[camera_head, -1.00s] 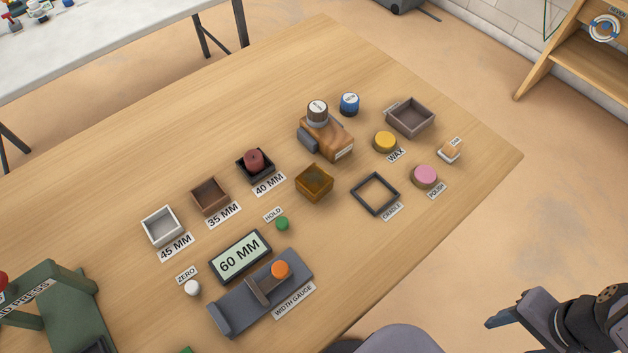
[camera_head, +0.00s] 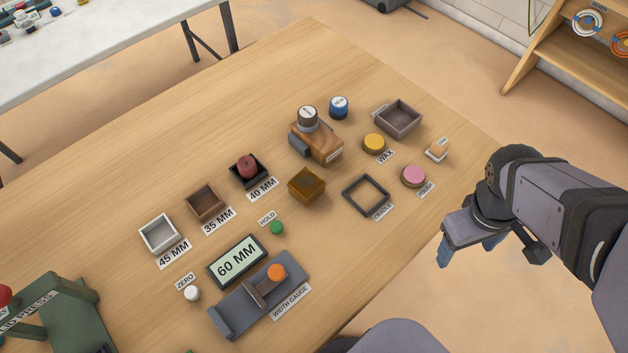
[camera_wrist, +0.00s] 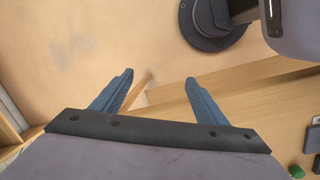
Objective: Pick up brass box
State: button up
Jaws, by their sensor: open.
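The brass box (camera_head: 306,186) is a small brown-gold cube on the wooden table, between the 40 MM tray and the empty dark square frame labelled CRADLE. My gripper (camera_head: 466,252) hangs at the right, beyond the table's front edge, well apart from the box. In the wrist view its two blue fingers (camera_wrist: 156,88) are spread with nothing between them. The brass box does not show in the wrist view.
Near the box stand the wooden block with a jar (camera_head: 318,140), the 40 MM tray (camera_head: 262,178) with a dark red piece, the cradle frame (camera_head: 349,201) and the green HOLD button (camera_head: 277,228). The width gauge (camera_head: 235,311) and green press (camera_head: 62,310) are left.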

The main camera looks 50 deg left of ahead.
jog(key=s+a+r+n, duration=0.1)
jog(key=a+n, duration=0.1)
jog(key=a, duration=0.2)
jog(key=s+a+r+n+t, duration=0.1)
jog(key=a+n, duration=0.2)
jog(key=a, duration=0.1)
jog(key=s+a+r+n+p, duration=0.1)
jog(key=a+n, duration=0.1)
jog(key=a, duration=0.2)
jog(key=shift+r+t, duration=0.3)
jog(key=shift+r, duration=0.1)
jog(key=s+a+r+n+t+p, duration=0.2)
jog(key=s+a+r+n, duration=0.1)
jog(key=s+a+n, duration=0.6)
jog(key=n+t+y+p, duration=0.2)
jog(key=n+t+p, duration=0.2)
jog(key=n+t, duration=0.4)
send_near(305, 183)
jog(key=w, duration=0.2)
jog(key=w+d+f, duration=0.1)
jog(key=shift+w+d, duration=0.1)
jog(key=shift+w, duration=0.1)
jog(key=shift+s+a+f+n+t+y+p, duration=0.3)
jog(key=shift+s+a+f+t+y, duration=0.1)
jog(key=shift+y, duration=0.1)
jog(key=shift+b+x, duration=1.45)
jog(key=shift+x, duration=1.75)
jog(key=shift+w+a+f, duration=0.1)
jog(key=shift+w+f, duration=0.2)
jog(key=shift+w, duration=0.15)
